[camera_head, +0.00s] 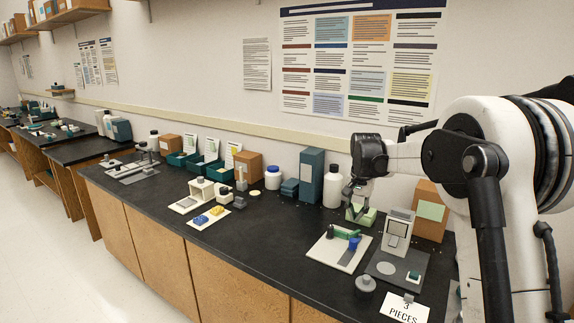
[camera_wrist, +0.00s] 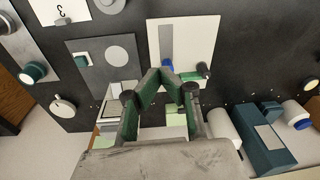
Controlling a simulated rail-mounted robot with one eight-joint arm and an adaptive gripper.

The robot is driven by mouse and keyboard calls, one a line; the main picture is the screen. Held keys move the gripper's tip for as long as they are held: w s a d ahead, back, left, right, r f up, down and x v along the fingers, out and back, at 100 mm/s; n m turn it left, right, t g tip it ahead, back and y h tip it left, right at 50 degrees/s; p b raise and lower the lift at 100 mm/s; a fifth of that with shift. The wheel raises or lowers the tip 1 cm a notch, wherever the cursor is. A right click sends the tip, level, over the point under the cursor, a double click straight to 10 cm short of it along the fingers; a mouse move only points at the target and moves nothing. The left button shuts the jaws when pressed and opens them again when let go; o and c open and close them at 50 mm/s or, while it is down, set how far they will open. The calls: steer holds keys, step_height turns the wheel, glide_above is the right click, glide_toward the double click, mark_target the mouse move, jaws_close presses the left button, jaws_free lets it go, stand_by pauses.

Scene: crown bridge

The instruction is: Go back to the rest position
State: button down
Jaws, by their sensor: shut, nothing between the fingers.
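My gripper (camera_head: 350,193) hangs over the right part of the black bench, in front of the white bottle and above a pale green block (camera_head: 366,217). In the wrist view my gripper (camera_wrist: 159,74) has its two green-padded fingers drawn together at the tips, with nothing held between them. Past the tips in that view lies a white board (camera_wrist: 205,28) with a grey strip, a blue piece and a green piece. The same white board (camera_head: 325,257) lies on the bench, apart from the gripper. My arm reaches in from the right.
A grey plate (camera_head: 380,283) with an upright grey-white device (camera_head: 398,230) is right of the board. A white bottle (camera_head: 332,186), a tall teal box (camera_head: 311,175) and a cardboard box (camera_head: 430,212) stand along the wall. A round grey knob (camera_head: 365,285) sits near the front edge.

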steer(key=s+a+r+n+t, duration=0.1)
steer(key=s+r+t, duration=0.1)
steer(key=s+r, duration=0.65)
steer(key=s+a+r+n+t, duration=0.1)
steer(key=s+r+n, duration=0.15)
steer(key=s, duration=1.05)
steer(key=s+f+n+t, duration=0.1)
steer(key=s+f, duration=0.2)
steer(key=s, duration=0.8)
steer(key=s+a+f+n+t, duration=0.1)
steer(key=s+f+t, duration=0.1)
steer(key=s, duration=0.9)
steer(key=shift+s+f, duration=0.25)
steer(key=shift+f, duration=0.15)
